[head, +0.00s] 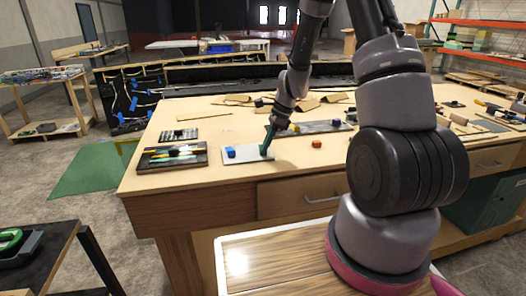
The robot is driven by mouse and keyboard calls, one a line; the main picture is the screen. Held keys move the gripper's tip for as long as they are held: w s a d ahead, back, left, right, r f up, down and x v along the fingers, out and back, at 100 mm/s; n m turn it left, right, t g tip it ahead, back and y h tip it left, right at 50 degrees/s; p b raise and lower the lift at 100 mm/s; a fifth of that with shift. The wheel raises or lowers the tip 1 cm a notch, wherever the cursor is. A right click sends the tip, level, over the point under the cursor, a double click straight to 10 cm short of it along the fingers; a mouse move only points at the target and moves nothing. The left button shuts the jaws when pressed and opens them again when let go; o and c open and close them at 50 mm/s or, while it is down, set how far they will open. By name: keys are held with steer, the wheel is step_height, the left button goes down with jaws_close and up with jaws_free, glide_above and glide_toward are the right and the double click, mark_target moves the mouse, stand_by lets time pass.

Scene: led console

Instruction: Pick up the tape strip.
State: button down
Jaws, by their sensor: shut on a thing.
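My gripper (268,146) points down at the right end of a pale white plate (240,160) on the wooden workbench. It is shut on a thin dark green strip (265,149), which appears to be the tape strip. The strip is small and partly hidden by the fingers. I cannot tell whether it touches the plate. A blue block (230,151) sits on the plate's left part.
A black tray (148,163) with coloured sticks lies left of the plate, with a small dark grid panel (179,134) behind it. An orange block (317,144) stands to the right. A long grey tray (338,129) with small blocks lies behind. The bench's front edge is clear.

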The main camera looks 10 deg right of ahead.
steer(key=shift+r, duration=0.1)
step_height(320, 180, up, 14)
stand_by(0.8)
steer(key=shift+d, duration=0.1)
